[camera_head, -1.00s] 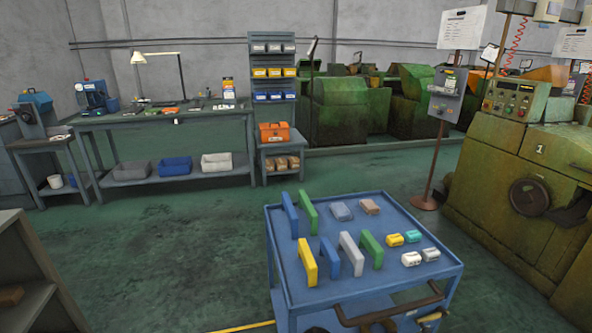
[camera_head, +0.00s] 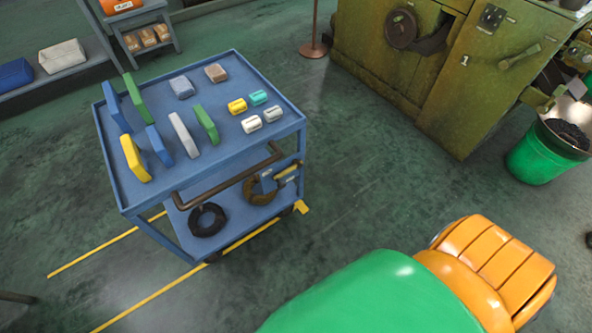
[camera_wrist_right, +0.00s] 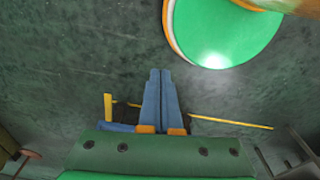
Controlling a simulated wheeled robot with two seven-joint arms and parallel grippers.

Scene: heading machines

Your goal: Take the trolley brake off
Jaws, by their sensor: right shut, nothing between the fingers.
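The blue trolley (camera_head: 235,70) stands left of centre in the head view, its dark push handle (camera_head: 230,178) on the near side. A blue bracket with a yellow bar (camera_head: 287,172) sits beside the handle at the right corner. A small yellow piece (camera_head: 302,207) is low by the wheel below that corner. I cannot tell which of these is the brake, or its state. My right gripper (camera_wrist_right: 160,73) shows in the right wrist view, its two blue fingers shut together and empty over the floor, apart from the trolley. My left gripper is out of view.
Coloured blocks stand on the trolley top, and a black coil (camera_head: 208,219) lies on its lower shelf. Yellow lines (camera_head: 150,305) mark the floor. A green machine (camera_head: 425,75) and a green bin (camera_head: 540,155) stand right. Floor between trolley and machine is clear.

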